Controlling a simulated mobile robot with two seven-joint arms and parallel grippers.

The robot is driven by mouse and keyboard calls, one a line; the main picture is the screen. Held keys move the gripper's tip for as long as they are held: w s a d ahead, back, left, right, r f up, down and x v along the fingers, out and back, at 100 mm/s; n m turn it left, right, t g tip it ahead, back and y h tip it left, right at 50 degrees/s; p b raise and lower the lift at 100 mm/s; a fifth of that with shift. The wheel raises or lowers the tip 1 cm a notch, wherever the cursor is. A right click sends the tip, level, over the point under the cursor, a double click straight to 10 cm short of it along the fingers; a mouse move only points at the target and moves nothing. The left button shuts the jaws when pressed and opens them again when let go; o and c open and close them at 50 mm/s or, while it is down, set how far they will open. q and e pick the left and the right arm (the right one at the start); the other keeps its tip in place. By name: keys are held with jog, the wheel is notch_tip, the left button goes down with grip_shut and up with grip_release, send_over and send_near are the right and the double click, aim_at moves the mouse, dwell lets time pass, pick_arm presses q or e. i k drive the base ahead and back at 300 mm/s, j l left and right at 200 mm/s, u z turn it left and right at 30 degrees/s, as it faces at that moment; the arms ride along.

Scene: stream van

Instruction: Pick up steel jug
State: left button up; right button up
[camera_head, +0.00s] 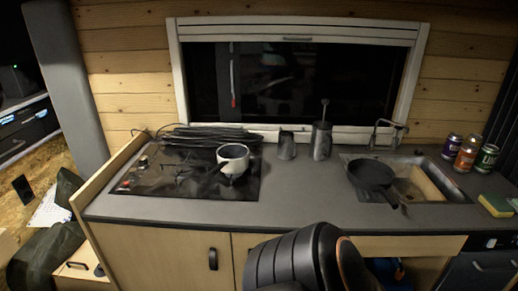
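Two dark metallic vessels stand upright on the counter below the window, between the hob and the sink. The shorter one, which looks like the steel jug (287,146), is on the left. The taller cylinder (320,143) beside it has a thin rod with a small knob rising from its top. I cannot tell for certain which of the two is the steel jug. Nothing is touching either vessel. Neither of my grippers can be seen in this view.
A white pot (233,157) sits on the black hob (150,180). A black frying pan (371,174) lies over the sink (440,190). Several cans and a yellow sponge (494,205) are at right. The front counter strip (285,205) is clear; a rounded black object (300,258) stands before it.

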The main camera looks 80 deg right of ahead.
aim_at(287, 147)
jog(key=z, duration=2.25)
